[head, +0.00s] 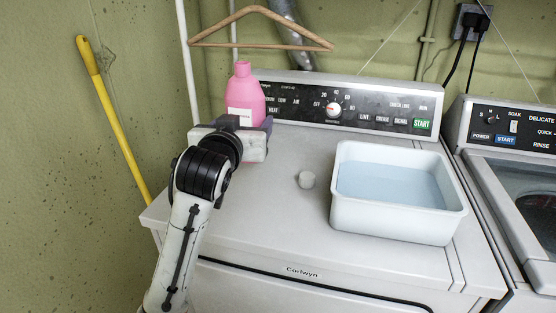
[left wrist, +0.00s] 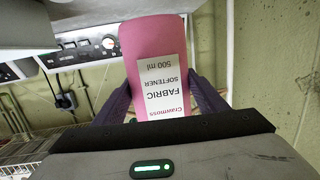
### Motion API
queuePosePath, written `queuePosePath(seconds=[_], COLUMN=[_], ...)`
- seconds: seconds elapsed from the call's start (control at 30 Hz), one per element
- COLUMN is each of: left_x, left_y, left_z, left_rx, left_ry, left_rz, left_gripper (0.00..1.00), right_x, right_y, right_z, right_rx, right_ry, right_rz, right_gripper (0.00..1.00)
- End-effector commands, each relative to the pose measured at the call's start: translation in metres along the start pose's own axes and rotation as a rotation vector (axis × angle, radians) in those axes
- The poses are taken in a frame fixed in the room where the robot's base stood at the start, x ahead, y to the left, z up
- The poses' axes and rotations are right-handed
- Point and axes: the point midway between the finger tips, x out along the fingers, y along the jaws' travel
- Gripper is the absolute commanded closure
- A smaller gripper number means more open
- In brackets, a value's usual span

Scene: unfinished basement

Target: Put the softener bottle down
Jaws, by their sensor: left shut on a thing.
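The pink softener bottle (head: 245,94) is at the back left of the dryer top (head: 275,212), in front of the control panel. My left gripper (head: 256,124) is shut on it, with its fingers around the lower part. The bottle looks upright; the gripper hides its base, so I cannot tell whether it touches the dryer top. In the left wrist view the bottle (left wrist: 150,45) sits between the dark fingers, its white label upside down and reading "Fabric softener 500 ml". My right gripper is not in view.
A white basin of bluish water (head: 388,222) stands on the right of the dryer top. A wooden hanger (head: 262,28) hangs above the bottle. The front left of the dryer top is clear.

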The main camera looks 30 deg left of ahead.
Motion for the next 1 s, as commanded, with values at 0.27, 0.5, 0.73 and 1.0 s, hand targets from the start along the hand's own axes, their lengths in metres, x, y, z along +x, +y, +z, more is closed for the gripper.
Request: queuePosePath(seconds=[0.27,0.5,0.73,1.0], left_x=[0.007,0.010,0.013,0.013], left_y=[0.000,0.000,0.000,0.000], left_z=[0.047,0.070,0.088,0.092], left_rx=[0.003,0.004,0.002,0.002], left_ry=[0.000,-0.002,0.003,-0.002], left_rz=[0.001,0.001,0.002,0.001], left_gripper=[0.69,0.69,0.69,0.33], right_x=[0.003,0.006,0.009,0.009], right_y=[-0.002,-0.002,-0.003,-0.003], right_z=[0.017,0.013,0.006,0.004], right_rx=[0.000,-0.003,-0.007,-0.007], right_ry=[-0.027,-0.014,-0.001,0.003], right_rz=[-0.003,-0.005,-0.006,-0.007], right_gripper=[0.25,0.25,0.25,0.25])
